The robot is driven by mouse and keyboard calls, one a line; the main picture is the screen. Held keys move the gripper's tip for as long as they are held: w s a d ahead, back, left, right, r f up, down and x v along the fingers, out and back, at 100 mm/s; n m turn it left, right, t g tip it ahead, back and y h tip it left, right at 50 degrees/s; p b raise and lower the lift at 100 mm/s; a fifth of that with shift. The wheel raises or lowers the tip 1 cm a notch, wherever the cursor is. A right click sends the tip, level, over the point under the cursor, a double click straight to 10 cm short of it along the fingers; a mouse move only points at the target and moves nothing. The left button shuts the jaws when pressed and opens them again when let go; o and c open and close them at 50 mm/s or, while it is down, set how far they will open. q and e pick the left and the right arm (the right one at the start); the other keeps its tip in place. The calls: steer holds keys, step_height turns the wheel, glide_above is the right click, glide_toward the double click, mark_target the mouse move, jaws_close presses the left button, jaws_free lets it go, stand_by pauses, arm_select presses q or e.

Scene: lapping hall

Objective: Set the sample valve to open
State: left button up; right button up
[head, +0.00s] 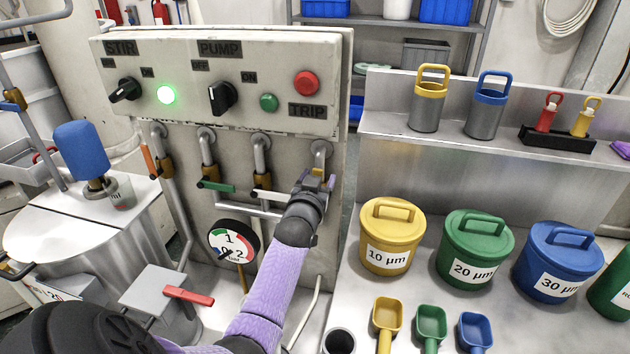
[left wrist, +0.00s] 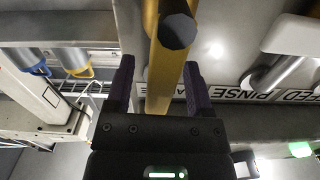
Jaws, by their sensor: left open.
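A row of valves on pipes stands under the switch panel (head: 220,85): one with an orange lever (head: 148,160), one with a green lever (head: 216,187), and two farther right. I cannot read in the head view which is the sample valve. My left gripper (head: 313,180) is at the rightmost valve, hiding most of it. In the left wrist view, the open left gripper (left wrist: 160,75) has a yellow bar (left wrist: 157,75) with a dark end between its fingers. Whether they touch it is unclear. A label there is partly hidden by a finger. My right gripper is out of view.
A pressure gauge (head: 234,241) stands below the valves, left of my forearm. Lidded yellow (head: 391,235), green (head: 474,247) and blue (head: 557,261) tubs stand on the bench at right.

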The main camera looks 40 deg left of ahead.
arm_select(q)
steer(key=p+v, duration=0.2)
steer(key=v, duration=0.7)
steer(key=shift+s, duration=0.15)
